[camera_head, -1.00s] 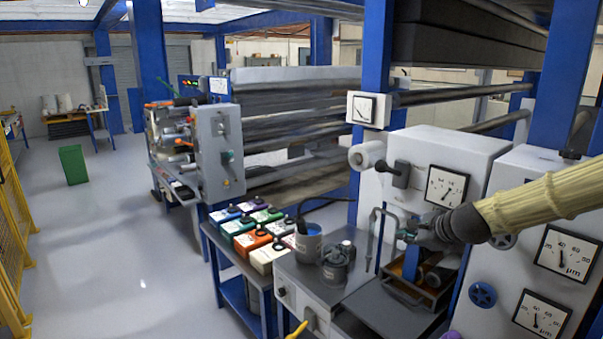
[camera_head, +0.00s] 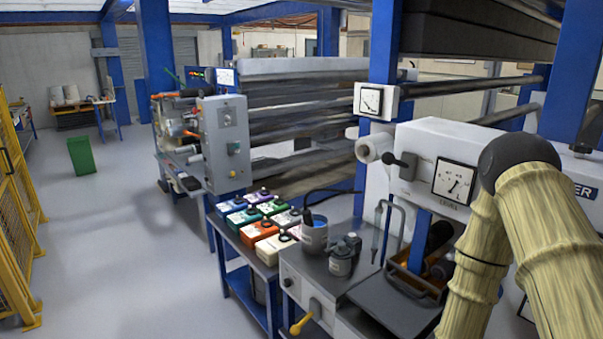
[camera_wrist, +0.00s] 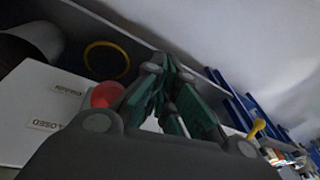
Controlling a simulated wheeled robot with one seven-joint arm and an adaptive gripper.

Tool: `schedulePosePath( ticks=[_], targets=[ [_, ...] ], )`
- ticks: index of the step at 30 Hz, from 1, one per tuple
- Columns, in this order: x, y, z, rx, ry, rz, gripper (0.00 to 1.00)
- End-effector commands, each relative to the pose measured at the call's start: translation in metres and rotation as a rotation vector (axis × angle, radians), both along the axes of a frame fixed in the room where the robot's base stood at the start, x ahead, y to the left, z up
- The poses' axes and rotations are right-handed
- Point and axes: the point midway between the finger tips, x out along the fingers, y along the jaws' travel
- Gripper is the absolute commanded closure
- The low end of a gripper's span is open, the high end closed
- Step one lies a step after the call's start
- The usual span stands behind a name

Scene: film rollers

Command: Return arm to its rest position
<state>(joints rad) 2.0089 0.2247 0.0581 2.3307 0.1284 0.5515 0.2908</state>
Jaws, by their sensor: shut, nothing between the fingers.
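My arm, in a pale yellow ribbed cover (camera_head: 555,235), is bent at a dark joint at the right of the head view. Its end is out of the picture there. My gripper (camera_wrist: 165,75) shows in the wrist view, its green-grey fingers shut with nothing between them. A red round knob (camera_wrist: 106,95) and a white panel with small labels (camera_wrist: 45,115) show beside and behind the fingers. I cannot tell how far they are from the fingers.
A grey bench (camera_head: 325,285) with a pot (camera_head: 314,235) and a dark canister (camera_head: 340,258) stands left of my arm. A white gauge housing (camera_head: 430,150) is close to the arm. Several coloured containers (camera_head: 240,218) sit on a blue table. The floor (camera_head: 110,240) at left is clear.

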Motion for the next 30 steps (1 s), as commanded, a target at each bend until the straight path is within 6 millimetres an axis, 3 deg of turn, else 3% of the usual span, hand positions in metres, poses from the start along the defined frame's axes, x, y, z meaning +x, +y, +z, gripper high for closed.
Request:
schedulePosePath(
  ticks=[1, 6, 9, 13, 18, 30],
  targets=[
    [-0.023, 0.002, -0.012, -0.019, 0.031, 0.06, 1.0],
    [-0.093, 0.007, -0.04, -0.068, 0.113, 0.275, 1.0],
    [-0.131, 0.009, -0.051, -0.083, 0.155, 0.391, 1.0],
    [-0.164, 0.01, -0.058, -0.092, 0.193, 0.5, 1.0],
    [-0.182, 0.011, -0.061, -0.094, 0.21, 0.562, 1.0],
    [-0.182, 0.011, -0.061, -0.093, 0.211, 0.563, 1.0]
  ],
)
